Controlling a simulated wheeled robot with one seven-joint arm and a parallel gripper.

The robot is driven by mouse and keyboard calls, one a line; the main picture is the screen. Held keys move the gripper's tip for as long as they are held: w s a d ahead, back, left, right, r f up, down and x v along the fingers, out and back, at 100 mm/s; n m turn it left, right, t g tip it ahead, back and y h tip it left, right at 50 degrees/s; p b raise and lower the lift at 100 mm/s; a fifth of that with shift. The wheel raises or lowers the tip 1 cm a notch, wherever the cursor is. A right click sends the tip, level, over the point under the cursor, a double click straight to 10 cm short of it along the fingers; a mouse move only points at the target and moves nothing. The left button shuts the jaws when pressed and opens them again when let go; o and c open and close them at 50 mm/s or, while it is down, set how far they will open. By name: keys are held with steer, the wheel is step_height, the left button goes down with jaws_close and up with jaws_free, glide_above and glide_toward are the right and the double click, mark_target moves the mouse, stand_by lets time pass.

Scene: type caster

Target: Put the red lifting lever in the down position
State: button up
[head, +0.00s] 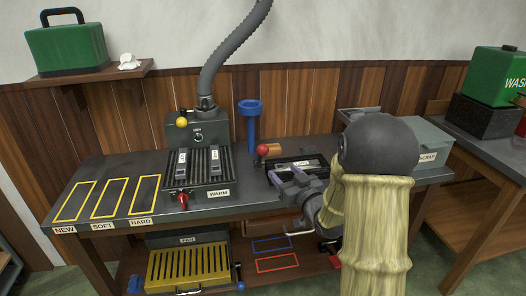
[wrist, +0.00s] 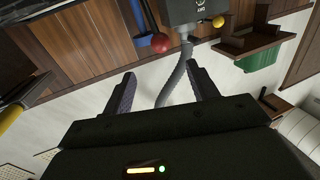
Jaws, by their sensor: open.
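The red ball knob of the lifting lever (head: 262,150) shows in the head view at the left end of the dark casting machine (head: 302,163), beside a short orange-brown cylinder. The ball also shows in the wrist view (wrist: 160,43), beyond the fingertips, with a thin rod running up from it. My gripper (head: 286,173) is open and empty, just in front of the machine and to the lower right of the ball. Its two fingers are apart in the wrist view (wrist: 160,76), with nothing between them but background. My arm hides the right part of the machine.
A blue post (head: 251,125) stands behind the ball. Left of it is the warming box (head: 200,190) with a red knob, below a grey hood (head: 196,128) with a yellow ball and hose. The grey scrap bin (head: 428,137) is at right. Outlined areas on the left bench are clear.

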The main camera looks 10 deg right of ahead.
mark_target(265, 154)
steer(key=p+x, duration=0.1)
steer(key=x, duration=1.3)
steer(key=shift+w, duration=0.4)
steer(key=shift+a+f, duration=0.1)
jaws_close()
